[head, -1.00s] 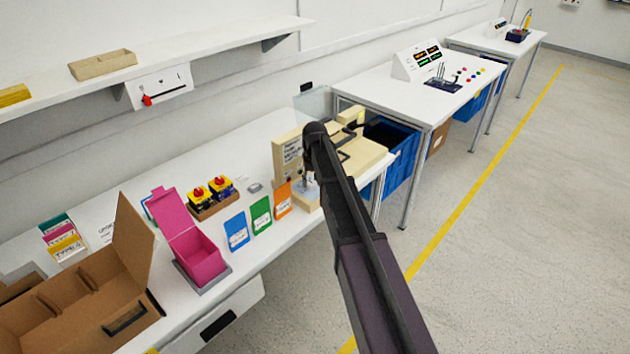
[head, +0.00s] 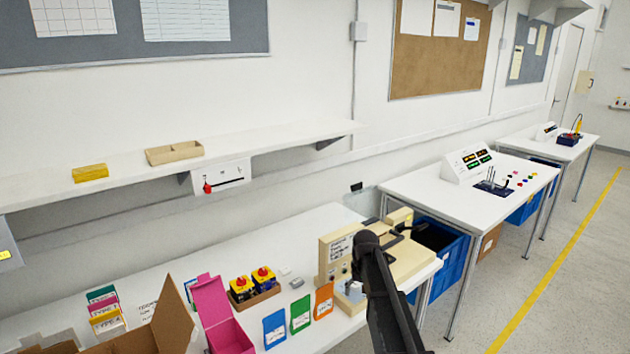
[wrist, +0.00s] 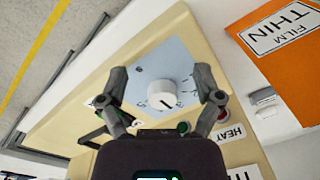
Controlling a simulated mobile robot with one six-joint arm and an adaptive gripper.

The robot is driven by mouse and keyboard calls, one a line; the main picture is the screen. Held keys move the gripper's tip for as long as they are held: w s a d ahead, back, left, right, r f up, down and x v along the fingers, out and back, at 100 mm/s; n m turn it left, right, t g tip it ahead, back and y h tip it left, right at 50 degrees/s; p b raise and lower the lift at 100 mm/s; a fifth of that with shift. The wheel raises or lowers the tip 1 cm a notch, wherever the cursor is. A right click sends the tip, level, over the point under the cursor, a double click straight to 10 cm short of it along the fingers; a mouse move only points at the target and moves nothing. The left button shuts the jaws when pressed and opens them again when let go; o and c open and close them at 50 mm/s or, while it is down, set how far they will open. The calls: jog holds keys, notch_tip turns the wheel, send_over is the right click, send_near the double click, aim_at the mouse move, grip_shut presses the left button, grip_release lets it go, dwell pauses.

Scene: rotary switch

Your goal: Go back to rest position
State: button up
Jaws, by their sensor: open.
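The white rotary knob (wrist: 162,95) sits on a pale blue dial plate (wrist: 150,68) with numbers around it. The plate is on the beige machine (head: 412,262) at the right end of the bench. My gripper (wrist: 163,78) is open in the wrist view, one finger on either side of the knob, with gaps visible. I cannot tell whether the fingertips are around the knob or above it. In the head view my dark arm reaches to the machine and hides part of it; the gripper is not clear there.
Blue, green and orange (head: 324,300) packets stand left of the machine, with yellow-and-red switches (head: 254,284) behind. A pink box (head: 222,320) and a cardboard box (head: 172,325) are farther left. A shelf (head: 120,168) runs above the bench. Open floor (head: 570,300) lies to the right.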

jog(key=s+r+p, duration=0.1)
jog(key=s+r, duration=0.1)
jog(key=s, duration=1)
jog(key=s+d+r+p, duration=0.1)
jog(key=s+r+p, duration=0.1)
jog(key=s, duration=1.1)
jog(key=shift+h+p, duration=0.3)
